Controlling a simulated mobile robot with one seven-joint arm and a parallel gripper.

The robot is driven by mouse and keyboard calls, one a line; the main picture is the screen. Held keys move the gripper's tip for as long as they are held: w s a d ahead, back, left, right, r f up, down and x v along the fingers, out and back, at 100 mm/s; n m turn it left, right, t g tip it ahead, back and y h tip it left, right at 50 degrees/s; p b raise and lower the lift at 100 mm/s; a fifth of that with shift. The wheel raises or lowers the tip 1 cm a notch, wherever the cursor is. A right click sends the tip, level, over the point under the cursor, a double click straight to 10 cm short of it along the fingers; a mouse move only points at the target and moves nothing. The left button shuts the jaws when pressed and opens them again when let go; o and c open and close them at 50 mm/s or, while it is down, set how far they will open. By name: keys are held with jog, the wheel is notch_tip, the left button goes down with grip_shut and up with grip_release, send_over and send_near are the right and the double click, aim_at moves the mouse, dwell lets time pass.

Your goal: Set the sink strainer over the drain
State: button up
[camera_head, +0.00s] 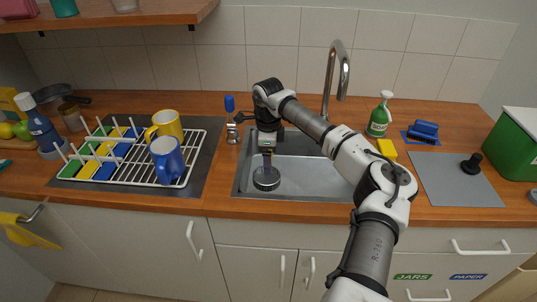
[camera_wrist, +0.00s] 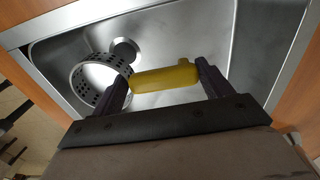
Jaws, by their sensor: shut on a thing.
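The sink strainer (camera_head: 266,180) is a round, perforated metal basket low in the left part of the steel sink. In the wrist view the strainer (camera_wrist: 88,72) shows its holed wall and bright inside, with a yellow handle (camera_wrist: 165,77) beside it. My gripper (camera_head: 267,156) points down above the strainer. In the wrist view my gripper (camera_wrist: 162,75) is shut on the yellow handle, which spans between the fingers. A dark round drain (camera_wrist: 125,50) shows just behind the strainer, partly covered by it. I cannot tell whether the strainer touches the sink floor.
The steel sink (camera_head: 315,185) has free floor to the right, partly behind my arm. A tall faucet (camera_head: 341,68) stands behind it. A dish rack (camera_head: 140,180) with mugs is left; a green soap bottle (camera_head: 379,120) and grey mat (camera_head: 450,190) are right.

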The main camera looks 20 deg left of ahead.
jog(key=shift+f+b, duration=2.4)
jog(key=shift+f, duration=1.55)
jog(key=shift+f+b, duration=0.4)
jog(key=shift+f, duration=0.2)
jog(key=o, duration=1.1)
jog(key=shift+r+p, duration=4.05)
jog(key=shift+r, duration=3)
jog(key=shift+s+d+b, duration=0.65)
jog(key=shift+s+d, duration=0.1)
jog(key=shift+s, duration=1.8)
jog(key=shift+s+d+b, duration=0.7)
jog(key=shift+s, duration=1.9)
jog(key=shift+s+d+b, duration=0.65)
jog(key=shift+s+d, duration=0.1)
jog(key=shift+s, duration=1.8)
